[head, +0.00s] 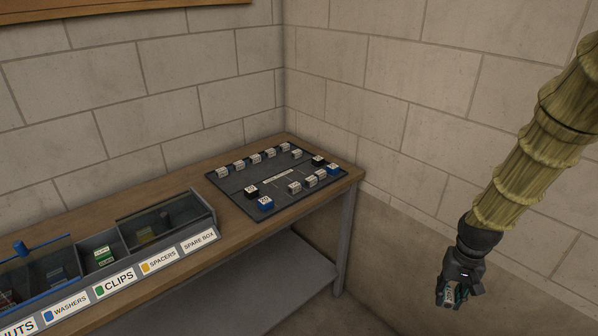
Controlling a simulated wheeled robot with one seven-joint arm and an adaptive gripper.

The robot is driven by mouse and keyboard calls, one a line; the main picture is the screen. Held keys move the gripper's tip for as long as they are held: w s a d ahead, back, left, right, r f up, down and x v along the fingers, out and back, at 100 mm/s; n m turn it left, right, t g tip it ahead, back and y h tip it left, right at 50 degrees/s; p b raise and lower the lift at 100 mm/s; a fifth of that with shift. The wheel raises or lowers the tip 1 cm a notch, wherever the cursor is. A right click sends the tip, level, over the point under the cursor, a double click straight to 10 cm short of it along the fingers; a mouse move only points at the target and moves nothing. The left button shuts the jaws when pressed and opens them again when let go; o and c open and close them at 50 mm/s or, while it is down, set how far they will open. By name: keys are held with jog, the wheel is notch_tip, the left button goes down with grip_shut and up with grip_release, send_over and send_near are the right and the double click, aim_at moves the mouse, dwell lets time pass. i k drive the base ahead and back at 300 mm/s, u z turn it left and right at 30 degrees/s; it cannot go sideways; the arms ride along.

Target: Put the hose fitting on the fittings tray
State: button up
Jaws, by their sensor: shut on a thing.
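My gripper (456,292) hangs at the lower right, in the air in front of the wall and to the right of the bench. It points down and is shut on a small piece with a pale face (449,296), most likely the hose fitting. The fingers hide most of it. A dark flat tray (232,184), which looks like the fittings tray, lies on the far right part of the bench top. It carries several small white-labelled blocks along its edges, some black and blue. Its middle label is too small to read. My gripper is well apart from it.
The wooden bench (233,234) stands against the block wall, with a grey shelf (262,289) below. A divided bin row (140,244) labelled washers, clips, spacers and spare box runs along its front left. The tray's centre has bare room.

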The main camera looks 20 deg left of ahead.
aim_at(234, 184)
jog(key=u, duration=1.05)
